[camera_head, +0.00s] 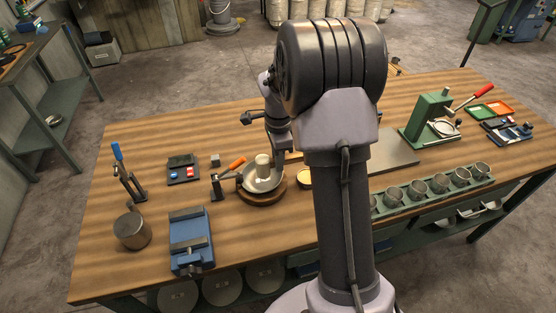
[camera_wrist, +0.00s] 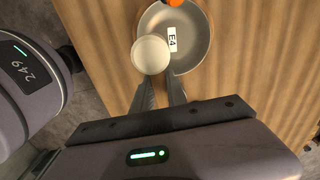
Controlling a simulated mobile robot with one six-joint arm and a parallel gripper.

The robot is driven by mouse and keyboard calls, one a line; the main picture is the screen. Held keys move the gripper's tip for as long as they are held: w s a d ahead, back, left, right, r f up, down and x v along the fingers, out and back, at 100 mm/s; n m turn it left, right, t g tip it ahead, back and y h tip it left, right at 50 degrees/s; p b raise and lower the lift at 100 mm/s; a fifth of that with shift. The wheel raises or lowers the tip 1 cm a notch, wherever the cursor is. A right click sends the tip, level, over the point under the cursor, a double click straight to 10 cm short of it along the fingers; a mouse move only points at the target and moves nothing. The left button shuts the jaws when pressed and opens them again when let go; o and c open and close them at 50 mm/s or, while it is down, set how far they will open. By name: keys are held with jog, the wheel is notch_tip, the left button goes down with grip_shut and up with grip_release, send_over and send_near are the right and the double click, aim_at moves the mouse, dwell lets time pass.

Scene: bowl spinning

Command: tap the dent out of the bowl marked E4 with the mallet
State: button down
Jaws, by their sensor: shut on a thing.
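The metal bowl (camera_head: 252,184) sits on a round wooden block (camera_head: 268,198) near the middle of the bench. In the wrist view the bowl (camera_wrist: 198,45) carries a white label reading E4. A pale cylindrical mallet head (camera_head: 263,166) appears upright over the bowl's inside; whether it touches is unclear. In the wrist view the head (camera_wrist: 150,54) covers the bowl's left side. My gripper (camera_wrist: 162,82) reaches in from below at the bowl's near edge, shut on the mallet. The handle is hidden. The dent cannot be made out.
An orange-handled clamp (camera_head: 235,164) stands at the bowl's left edge. A blue vise (camera_head: 190,241), a metal cylinder (camera_head: 132,231) and a blue-handled clamp (camera_head: 125,175) stand further left. A green rack of metal cups (camera_head: 435,196) and a green press (camera_head: 429,115) stand right. My arm hides the bench middle.

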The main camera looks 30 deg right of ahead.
aim_at(278, 182)
notch_tip(278, 182, down, 7)
jog(key=b, duration=0.4)
jog(key=shift+r+b, duration=0.2)
jog(key=shift+b, duration=0.1)
notch_tip(278, 182, up, 7)
jog(key=p, duration=0.5)
jog(key=shift+f, duration=0.35)
